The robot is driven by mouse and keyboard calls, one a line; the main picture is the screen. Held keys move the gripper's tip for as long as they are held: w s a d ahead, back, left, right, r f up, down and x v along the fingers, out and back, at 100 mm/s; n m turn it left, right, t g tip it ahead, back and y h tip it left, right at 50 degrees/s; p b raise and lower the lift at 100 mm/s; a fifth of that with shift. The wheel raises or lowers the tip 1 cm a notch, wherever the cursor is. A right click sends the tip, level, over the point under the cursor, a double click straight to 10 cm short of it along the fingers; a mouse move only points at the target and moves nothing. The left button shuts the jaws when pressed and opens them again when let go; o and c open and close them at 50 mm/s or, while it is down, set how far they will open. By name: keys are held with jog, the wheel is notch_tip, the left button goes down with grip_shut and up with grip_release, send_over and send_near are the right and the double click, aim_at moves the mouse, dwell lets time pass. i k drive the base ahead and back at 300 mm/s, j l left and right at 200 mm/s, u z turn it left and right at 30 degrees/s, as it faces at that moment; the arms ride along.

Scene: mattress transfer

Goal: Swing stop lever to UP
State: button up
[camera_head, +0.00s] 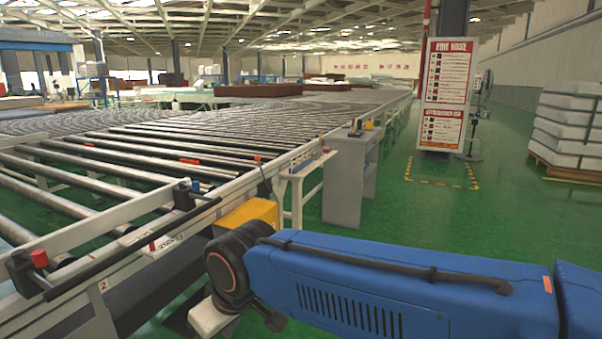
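A long black bar (128,250) runs along the near side rail of the roller conveyor (75,262). Its near end meets a black bracket with a red knob (39,258), and its far end lies by another black bracket (185,193). It looks like the stop lever, but no label confirms this. The bar lies low along the rail, not standing upright. My blue arm crosses the lower right, with its dark joint right of the bar and apart from it in the picture. My gripper's fingers do not show.
A yellow box (248,214) stands just behind my arm's joint. A grey cabinet (348,180) and a small white stand (297,190) are beside the conveyor. A sign board (447,95) and stacked mattresses (570,125) are at the right. Green floor between them is clear.

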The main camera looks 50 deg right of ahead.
aim_at(257, 158)
jog(key=z, duration=1.25)
